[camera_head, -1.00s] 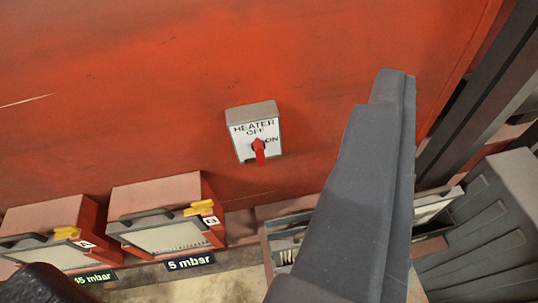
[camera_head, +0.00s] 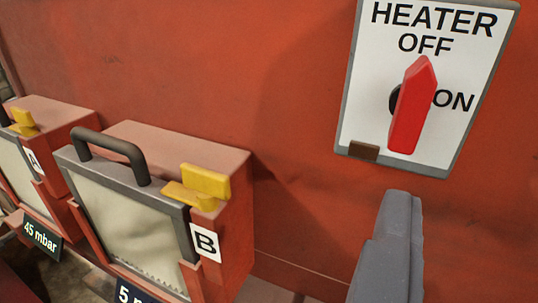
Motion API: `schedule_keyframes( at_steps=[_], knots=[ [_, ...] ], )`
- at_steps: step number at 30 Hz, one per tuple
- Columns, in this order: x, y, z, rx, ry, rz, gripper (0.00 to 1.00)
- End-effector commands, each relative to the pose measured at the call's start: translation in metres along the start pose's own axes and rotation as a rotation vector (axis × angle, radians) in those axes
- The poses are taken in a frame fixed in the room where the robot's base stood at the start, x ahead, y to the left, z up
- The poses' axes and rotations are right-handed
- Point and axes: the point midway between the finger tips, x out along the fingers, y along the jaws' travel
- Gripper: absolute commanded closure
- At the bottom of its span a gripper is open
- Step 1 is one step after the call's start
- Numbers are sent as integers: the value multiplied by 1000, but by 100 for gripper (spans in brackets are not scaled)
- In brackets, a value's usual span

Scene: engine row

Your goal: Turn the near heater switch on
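The heater switch (camera_head: 365,125) is a white plate with a grey rim on the red wall, at the upper right. It reads HEATER, with OFF above the knob and ON to its right. Its red knob (camera_head: 411,108) stands nearly upright, with its pointed end up towards OFF. One grey finger of my gripper (camera_head: 398,245) shows below the switch, its tip apart from the knob in the picture. The other finger is out of view. No finger lies beside the visible one, so my gripper looks open, and nothing shows in its grasp.
A red box marked B (camera_head: 235,225) with a dark handle and yellow latch juts out at the lower middle. A similar box (camera_head: 60,120), with a 45 mbar label below, stands at the left. The wall between box B and the switch is clear.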

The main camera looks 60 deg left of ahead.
Motion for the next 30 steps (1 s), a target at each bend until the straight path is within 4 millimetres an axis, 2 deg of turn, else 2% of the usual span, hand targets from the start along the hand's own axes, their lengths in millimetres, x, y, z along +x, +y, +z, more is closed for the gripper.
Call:
schedule_keyframes(
  at_steps=[3,7,14,24,30],
  knots=[
    [-1,-12,8,30,18,-35,60],
    [3,-15,9,37,20,-43,60],
    [25,-17,7,35,17,-45,60],
    [87,-20,8,33,20,-44,60],
    [117,-21,8,35,20,-44,60]
  ],
)
